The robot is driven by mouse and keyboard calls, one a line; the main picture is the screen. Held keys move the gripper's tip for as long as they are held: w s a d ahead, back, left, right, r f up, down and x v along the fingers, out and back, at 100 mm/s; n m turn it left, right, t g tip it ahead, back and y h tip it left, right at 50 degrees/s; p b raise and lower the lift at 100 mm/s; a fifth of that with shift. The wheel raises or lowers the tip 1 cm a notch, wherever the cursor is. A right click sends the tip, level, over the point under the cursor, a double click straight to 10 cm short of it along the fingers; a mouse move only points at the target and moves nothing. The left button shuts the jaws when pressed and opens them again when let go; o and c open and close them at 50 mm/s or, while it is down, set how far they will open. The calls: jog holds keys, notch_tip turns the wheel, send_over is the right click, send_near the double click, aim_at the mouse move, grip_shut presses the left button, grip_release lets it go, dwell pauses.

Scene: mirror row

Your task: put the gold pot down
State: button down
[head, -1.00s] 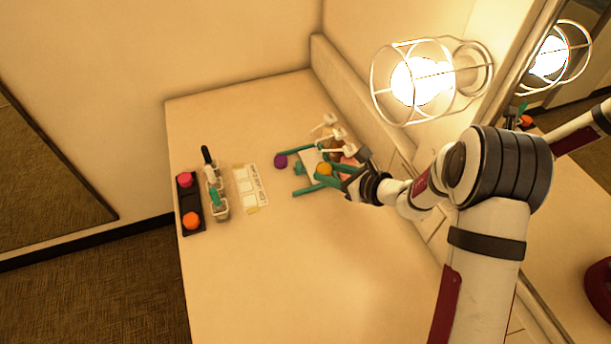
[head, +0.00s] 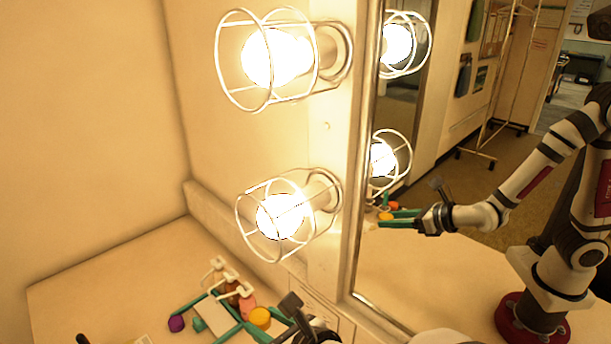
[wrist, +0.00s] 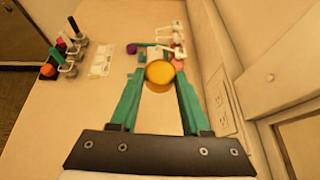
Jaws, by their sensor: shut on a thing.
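The gold pot (wrist: 160,73) sits between the tips of my gripper's teal fingers (wrist: 158,80) in the wrist view, and the gripper is shut on it. In the head view the gold pot (head: 260,318) shows at the bottom, with my gripper (head: 268,322) partly cut off by the lower edge. Whether the pot touches the counter (wrist: 75,105) or is held above it, I cannot tell.
A purple pot (head: 177,323), a pale panel (head: 216,314), a pink item (head: 247,306) and white-topped bottles (wrist: 174,40) stand close by. The mirror (head: 450,250) and caged bulbs (head: 278,215) are at right.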

jog(key=w+d+r+m+t+h, duration=0.25)
jog(key=d+r+m+h, duration=0.55)
jog(key=d+r, duration=0.7)
notch_tip(320, 180, up, 4)
jog(key=w+d+m+h, duration=0.1)
jog(key=d+m+h, duration=0.1)
jog(key=m+h, duration=0.15)
jog(key=s+a+f+m+g+h, duration=0.1)
jog(key=s+a+f+m+h, duration=0.15)
jog(key=f, duration=0.85)
jog(key=s+a+f+m+g+h, duration=0.1)
jog(key=s+a+f, duration=0.25)
jog(key=f, duration=0.85)
jog(key=w+a+f+n+t+y, duration=0.15)
jog(key=a+n+y, duration=0.25)
jog(key=a, duration=1.2)
jog(key=w+a+f+n+t+y, duration=0.1)
jog(key=w+a+n+y, duration=0.3)
jog(key=a, duration=1.3)
jog(key=s+a+f+n+g+y, duration=0.1)
jog(key=s+a+f+n+y, duration=0.15)
jog(key=s+a, duration=0.5)
jog(key=s+a+f+n+g+y, duration=0.15)
jog(key=s+a+n+y, duration=0.3)
jog(key=a, duration=0.65)
jog(key=shift+m+h, duration=0.3)
jog(key=f, duration=0.8)
jog(key=shift+s+f, duration=0.15)
jog(key=shift+s, duration=0.05)
jog(key=shift+f, duration=0.3)
